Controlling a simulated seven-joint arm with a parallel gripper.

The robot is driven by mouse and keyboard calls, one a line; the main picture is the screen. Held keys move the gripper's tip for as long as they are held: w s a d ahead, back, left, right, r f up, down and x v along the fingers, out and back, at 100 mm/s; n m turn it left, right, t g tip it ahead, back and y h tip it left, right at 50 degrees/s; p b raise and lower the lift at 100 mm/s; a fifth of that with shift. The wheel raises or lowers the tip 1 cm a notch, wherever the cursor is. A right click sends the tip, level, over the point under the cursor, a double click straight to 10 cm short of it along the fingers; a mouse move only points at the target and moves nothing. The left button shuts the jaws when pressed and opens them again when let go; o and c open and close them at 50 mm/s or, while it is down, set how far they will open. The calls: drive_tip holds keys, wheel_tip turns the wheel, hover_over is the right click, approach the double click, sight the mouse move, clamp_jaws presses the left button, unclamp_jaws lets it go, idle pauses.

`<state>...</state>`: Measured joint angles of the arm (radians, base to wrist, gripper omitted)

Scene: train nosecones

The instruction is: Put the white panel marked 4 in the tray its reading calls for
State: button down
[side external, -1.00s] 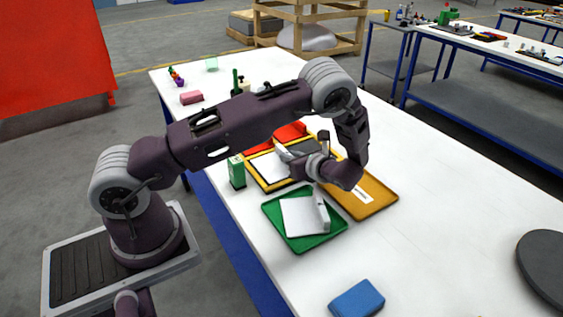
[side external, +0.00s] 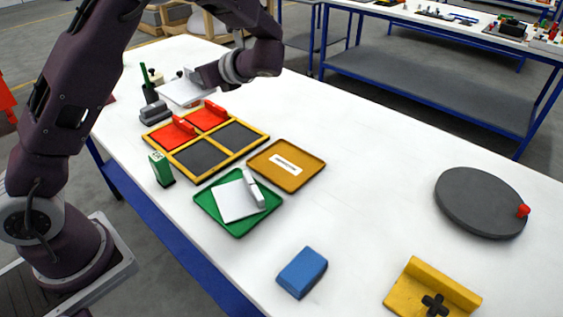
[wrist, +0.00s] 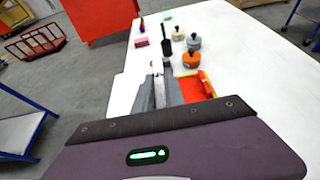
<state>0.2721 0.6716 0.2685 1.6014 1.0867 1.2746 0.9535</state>
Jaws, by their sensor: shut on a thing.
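A white panel (side external: 180,93) is held by my gripper (side external: 201,77) above the table, near the far left end of the yellow frame (side external: 236,168). The gripper is shut on its handle side; no number on the panel can be read. A green tray (side external: 242,232) holds another white panel (side external: 234,203) with a raised handle. An orange tray (side external: 310,172) beside it bears a white label whose text is too small to read. A green device (side external: 161,169) with a small display stands left of the frame; its reading cannot be made out.
The frame has two red panels (side external: 172,136) and two bare grey compartments. A dark grey block (side external: 155,114) sits under the held panel's left side. A blue block (side external: 302,272), a yellow bracket (side external: 430,290) and a round grey plate (side external: 480,201) lie nearer.

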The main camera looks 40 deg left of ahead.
drive_tip(key=s+d+f+n+g+h, duration=0.75)
drive_tip(key=s+f+n+g, duration=0.25)
drive_tip(key=s+n+g, duration=0.15)
drive_tip(key=d+f+n+g+h, duration=0.1)
drive_tip(key=d+n+g+h, duration=0.1)
drive_tip(key=d+n+h, duration=0.4)
wheel_tip(320, 180, up, 11)
drive_tip(key=n+t+h, duration=1.3)
drive_tip(key=n+t, duration=0.6)
drive_tip(key=n, duration=0.4)
hover_over(274, 173)
drive_tip(key=shift+y, duration=0.25)
wheel_tip(274, 173, down, 21)
